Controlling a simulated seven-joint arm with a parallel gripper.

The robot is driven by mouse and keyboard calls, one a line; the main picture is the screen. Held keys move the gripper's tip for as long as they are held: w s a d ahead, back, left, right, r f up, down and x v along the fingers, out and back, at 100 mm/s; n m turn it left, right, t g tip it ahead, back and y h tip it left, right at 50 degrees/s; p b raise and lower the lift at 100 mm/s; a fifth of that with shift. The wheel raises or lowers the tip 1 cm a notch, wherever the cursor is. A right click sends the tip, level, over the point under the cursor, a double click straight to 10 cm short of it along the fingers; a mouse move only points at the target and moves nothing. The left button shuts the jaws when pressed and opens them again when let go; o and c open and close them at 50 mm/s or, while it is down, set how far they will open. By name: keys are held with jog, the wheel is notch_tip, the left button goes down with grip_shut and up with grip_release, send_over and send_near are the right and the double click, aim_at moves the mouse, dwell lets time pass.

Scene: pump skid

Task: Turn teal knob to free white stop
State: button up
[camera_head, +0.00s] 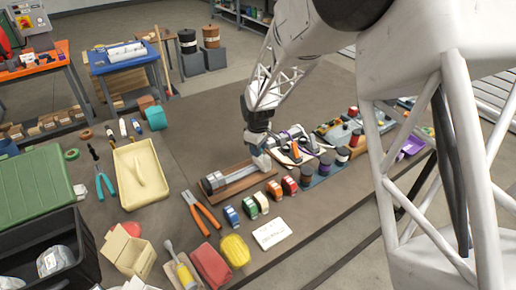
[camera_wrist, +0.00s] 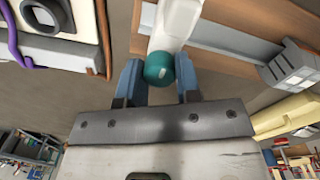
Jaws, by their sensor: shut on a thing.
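The teal knob (camera_wrist: 159,68) sits between the two blue fingers of my gripper (camera_wrist: 159,80) in the wrist view, and the fingers are shut on it. The white stop (camera_wrist: 178,20) adjoins the knob and extends to the top edge of that view. In the head view, my gripper (camera_head: 258,148) reaches down to the right end of a wooden base (camera_head: 236,190) with a metal rail. The white stop (camera_head: 262,161) shows just under my gripper there. The knob is hidden in the head view.
A grey metal block (camera_head: 213,182) stands at the base's left end. Orange-handled pliers (camera_head: 203,213) and several coloured tape rolls (camera_head: 249,206) lie in front. A cream tray (camera_head: 140,175) is to the left. Dark spools (camera_head: 326,163) stand to the right.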

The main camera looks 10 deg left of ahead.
jog(key=shift+n, duration=0.3)
jog(key=o, duration=0.6)
jog(key=shift+o, duration=0.2)
jog(key=shift+s+r, duration=0.15)
jog(key=shift+r, duration=3.75)
